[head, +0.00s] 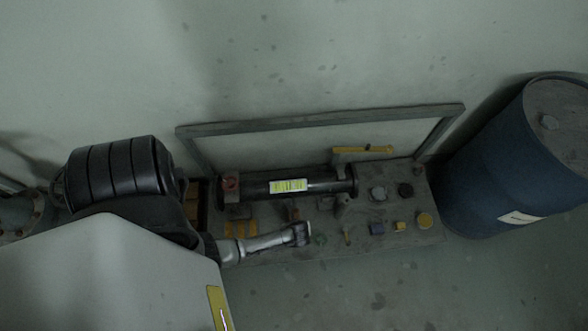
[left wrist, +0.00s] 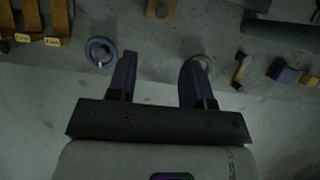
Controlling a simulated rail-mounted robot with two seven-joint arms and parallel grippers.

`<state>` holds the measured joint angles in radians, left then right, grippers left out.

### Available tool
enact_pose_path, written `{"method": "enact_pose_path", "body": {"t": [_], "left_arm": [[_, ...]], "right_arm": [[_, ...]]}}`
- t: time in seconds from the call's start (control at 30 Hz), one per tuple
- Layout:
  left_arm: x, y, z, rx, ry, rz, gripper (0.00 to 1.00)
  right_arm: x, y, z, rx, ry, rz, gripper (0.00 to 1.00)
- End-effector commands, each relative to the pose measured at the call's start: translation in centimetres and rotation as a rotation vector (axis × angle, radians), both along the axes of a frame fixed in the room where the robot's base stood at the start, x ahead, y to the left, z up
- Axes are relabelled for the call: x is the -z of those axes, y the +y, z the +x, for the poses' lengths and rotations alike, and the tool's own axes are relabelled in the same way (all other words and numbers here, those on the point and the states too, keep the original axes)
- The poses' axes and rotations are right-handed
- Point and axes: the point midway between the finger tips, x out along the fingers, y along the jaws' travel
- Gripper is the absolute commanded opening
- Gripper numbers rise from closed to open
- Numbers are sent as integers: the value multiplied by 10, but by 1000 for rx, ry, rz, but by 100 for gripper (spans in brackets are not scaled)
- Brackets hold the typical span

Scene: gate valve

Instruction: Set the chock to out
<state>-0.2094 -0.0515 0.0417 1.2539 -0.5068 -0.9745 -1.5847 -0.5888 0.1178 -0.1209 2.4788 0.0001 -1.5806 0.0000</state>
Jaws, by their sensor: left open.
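No part is clearly identifiable as the chock. Candidates include the brown and yellow upright pieces with small yellow tags (left wrist: 30,20) at the upper left of the left wrist view, which show as yellow pieces (head: 240,229) in the head view. A brown block (left wrist: 160,8) sits at the top edge of the wrist view. The tag writing is too small to read surely. My left gripper (left wrist: 160,62) is open and empty, its fingers apart over the bench. In the head view my left gripper (head: 300,234) is over the bench's front part. My right gripper is not in view.
A dark cylinder (head: 325,186) lies along the bench inside a grey frame (head: 320,118). A blue drum (head: 500,160) stands right. The front floor is clear.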

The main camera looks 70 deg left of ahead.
Motion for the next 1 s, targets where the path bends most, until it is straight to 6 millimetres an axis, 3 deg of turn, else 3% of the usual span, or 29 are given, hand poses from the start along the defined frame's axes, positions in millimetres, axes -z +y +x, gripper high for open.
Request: {"method": "enact_pose_path", "body": {"t": [0.6,1.0], "left_arm": [[98,34,9,25,13,3,47],[129,48,12,25,12,3,47]], "right_arm": [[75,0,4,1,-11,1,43],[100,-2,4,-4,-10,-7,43]]}}
